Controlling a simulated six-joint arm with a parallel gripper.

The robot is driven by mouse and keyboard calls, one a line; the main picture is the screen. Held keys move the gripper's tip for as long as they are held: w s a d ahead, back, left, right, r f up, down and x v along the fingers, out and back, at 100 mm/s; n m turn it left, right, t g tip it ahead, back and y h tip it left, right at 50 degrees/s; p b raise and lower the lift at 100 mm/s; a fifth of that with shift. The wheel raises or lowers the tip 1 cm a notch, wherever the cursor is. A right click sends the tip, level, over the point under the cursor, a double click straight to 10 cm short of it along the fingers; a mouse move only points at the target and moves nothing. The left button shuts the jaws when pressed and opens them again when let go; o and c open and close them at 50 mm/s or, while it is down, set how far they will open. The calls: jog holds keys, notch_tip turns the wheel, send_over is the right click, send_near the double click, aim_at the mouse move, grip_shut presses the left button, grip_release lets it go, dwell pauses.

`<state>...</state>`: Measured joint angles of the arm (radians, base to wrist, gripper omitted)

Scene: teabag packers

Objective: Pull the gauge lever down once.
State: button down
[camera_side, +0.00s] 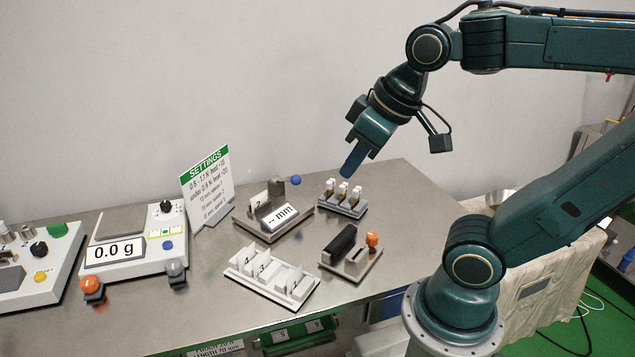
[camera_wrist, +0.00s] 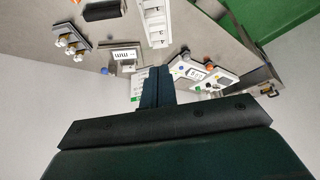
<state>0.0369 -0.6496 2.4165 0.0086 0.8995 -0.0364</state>
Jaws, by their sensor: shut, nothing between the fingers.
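The gauge (camera_side: 272,222) is a small grey stand with a display reading "-- mm" on the metal table. Its lever ends in a blue knob (camera_side: 295,181) that sticks out to the right near the top of the stand. The gauge also shows in the wrist view (camera_wrist: 124,56), at the upper left. My gripper (camera_side: 352,172) is shut and empty, in the air above and to the right of the blue knob, apart from it. The shut fingers also show in the wrist view (camera_wrist: 154,88).
A rack of small vials (camera_side: 345,211) stands right of the gauge, below my gripper. A black roller device with an orange knob (camera_side: 372,240), a white slotted tray (camera_side: 262,282) and a scale reading 0.0 g (camera_side: 135,262) stand around. A SETTINGS sign (camera_side: 207,186) stands behind left.

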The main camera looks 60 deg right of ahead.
jog(key=w+d+r+g+h, duration=0.1)
jog(key=w+d, duration=0.5)
jog(key=w, duration=0.3)
jog(key=w+d+g, duration=0.1)
jog(key=w+d, duration=0.4)
jog(key=w, duration=0.4)
jog(key=w+d+f, duration=0.5)
jog(key=d, duration=0.3)
jog(key=w+d+f+m+g+h, duration=0.1)
jog(key=w+d+f, duration=0.4)
jog(key=d, duration=0.3)
jog(key=shift+w+d, duration=0.15)
jog(key=shift+w, duration=0.5)
jog(key=shift+f, duration=0.1)
jog(key=shift+s+f+x, duration=0.1)
jog(key=shift+s+x, duration=0.35)
jog(key=shift+x, duration=1.65)
jog(key=shift+s+f+x, duration=0.1)
jog(key=shift+s+x, duration=0.4)
jog(key=shift+x, duration=1.6)
jog(key=shift+s+f+x, duration=0.15)
jog(key=shift+s+x, duration=0.3)
jog(key=shift+x, duration=1.65)
